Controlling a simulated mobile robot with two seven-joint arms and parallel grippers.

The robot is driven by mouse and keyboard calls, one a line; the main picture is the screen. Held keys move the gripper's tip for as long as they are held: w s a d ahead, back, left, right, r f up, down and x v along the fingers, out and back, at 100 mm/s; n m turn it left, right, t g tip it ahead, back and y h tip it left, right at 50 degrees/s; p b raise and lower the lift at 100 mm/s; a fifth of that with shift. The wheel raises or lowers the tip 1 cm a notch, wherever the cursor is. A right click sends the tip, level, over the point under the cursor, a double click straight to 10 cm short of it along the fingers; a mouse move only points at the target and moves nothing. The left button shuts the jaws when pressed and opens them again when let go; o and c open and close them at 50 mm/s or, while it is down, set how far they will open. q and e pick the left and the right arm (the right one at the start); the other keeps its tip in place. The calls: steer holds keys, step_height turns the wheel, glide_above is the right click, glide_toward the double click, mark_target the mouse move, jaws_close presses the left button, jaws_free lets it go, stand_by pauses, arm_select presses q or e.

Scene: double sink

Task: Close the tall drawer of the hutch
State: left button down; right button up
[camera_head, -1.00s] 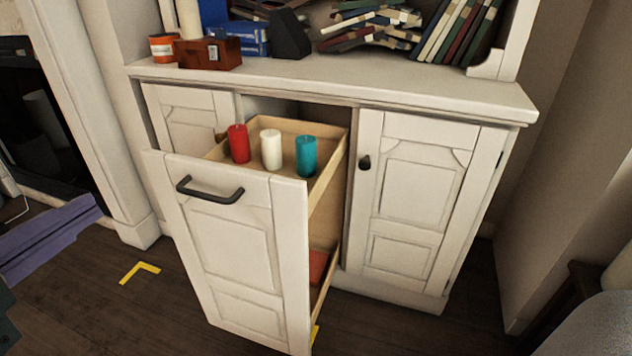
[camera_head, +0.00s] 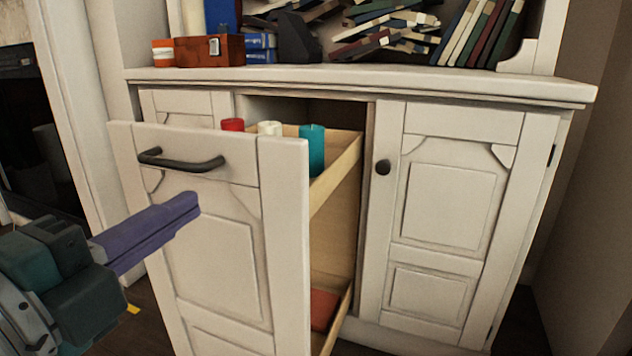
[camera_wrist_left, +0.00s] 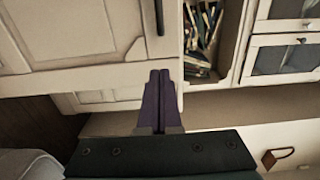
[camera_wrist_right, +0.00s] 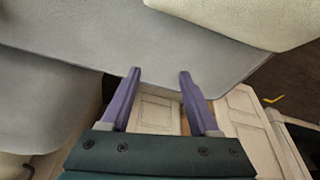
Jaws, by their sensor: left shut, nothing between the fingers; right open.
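The tall drawer (camera_head: 215,250) of the white hutch is pulled well out, its front standing clear of the cabinet. A black bar handle (camera_head: 180,162) crosses its upper part. Inside, a red candle (camera_head: 232,125), a white candle (camera_head: 269,129) and a teal candle (camera_head: 312,150) stand on the upper shelf. My left gripper (camera_head: 196,203) is shut and empty, with its purple fingers over the drawer front below the handle; I cannot tell whether they touch. The fingers also show in the left wrist view (camera_wrist_left: 160,73). My right gripper (camera_wrist_right: 160,74) is open and empty; the head view does not show it.
A shut door (camera_head: 445,210) with a round knob is right of the drawer. The hutch top (camera_head: 360,80) carries books, a brown box (camera_head: 209,51) and an orange-and-white jar (camera_head: 163,52). A reddish item (camera_head: 322,308) lies low in the drawer.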

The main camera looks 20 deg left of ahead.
mark_target(249, 168)
arm_select(q)
steer(key=w, duration=0.2)
steer(key=w+b, duration=0.1)
steer(key=w, duration=0.2)
steer(key=w+b, duration=0.1)
steer(key=w, duration=0.2)
steer(key=shift+w+d+f, duration=0.1)
steer(key=shift+w+d, duration=0.05)
steer(key=shift+d, duration=0.2)
arm_select(e)
step_height(249, 168, down, 3)
steer(key=shift+r, duration=0.1)
arm_select(q)
steer(key=shift+w, duration=0.35)
